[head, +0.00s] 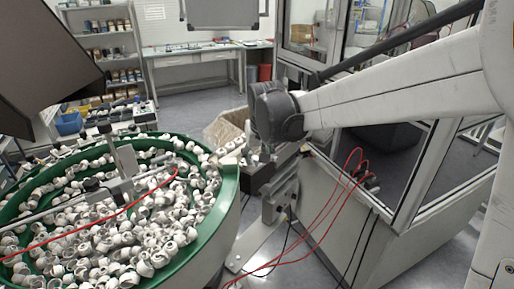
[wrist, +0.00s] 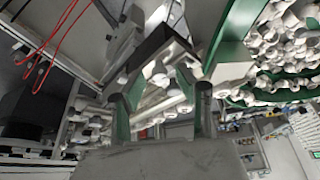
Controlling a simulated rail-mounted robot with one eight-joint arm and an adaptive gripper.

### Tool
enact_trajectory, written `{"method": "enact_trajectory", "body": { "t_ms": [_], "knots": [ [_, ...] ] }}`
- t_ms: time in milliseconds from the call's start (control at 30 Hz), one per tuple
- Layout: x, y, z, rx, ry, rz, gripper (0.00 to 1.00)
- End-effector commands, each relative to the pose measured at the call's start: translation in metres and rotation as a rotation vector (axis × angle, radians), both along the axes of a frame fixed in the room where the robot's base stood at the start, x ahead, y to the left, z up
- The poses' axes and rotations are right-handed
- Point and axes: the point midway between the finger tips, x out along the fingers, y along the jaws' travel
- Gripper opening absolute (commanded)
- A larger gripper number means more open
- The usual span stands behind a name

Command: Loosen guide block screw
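My gripper (wrist: 162,92) shows in the wrist view with two dark fingers with green pads, standing apart. Nothing is clearly held between them. Beyond the fingertips are pale metal parts and a dark angular block (wrist: 150,48) beside the green feeder rim. I cannot tell which part is the guide block, and its screw cannot be made out. In the head view, my arm reaches in from the right and its dark wrist joint ends above a dark rail unit (head: 262,178) beside the bowl. The fingertips are not clear there.
A green bowl feeder (head: 222,215) full of white caps (head: 150,240) fills the left. Red cables (head: 325,210) hang by a glass-walled machine cabinet (head: 395,185) on the right. A bench (head: 205,50) and shelves (head: 105,40) stand behind. Open floor (head: 195,105) lies between.

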Motion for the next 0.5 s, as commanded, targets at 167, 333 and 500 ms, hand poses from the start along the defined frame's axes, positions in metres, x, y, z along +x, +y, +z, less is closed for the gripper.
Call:
{"method": "enact_trajectory", "body": {
  "t_ms": [167,333,500],
  "knots": [
    [0.0,-0.0002,0.0001,0.0,0.0,0.0,0.07],
    [-0.0001,-0.0003,0.0001,-0.001,0.0,0.0,0.0],
    [0.0,-0.0004,-0.0001,0.0,0.0,0.005,0.0]
  ]
}}
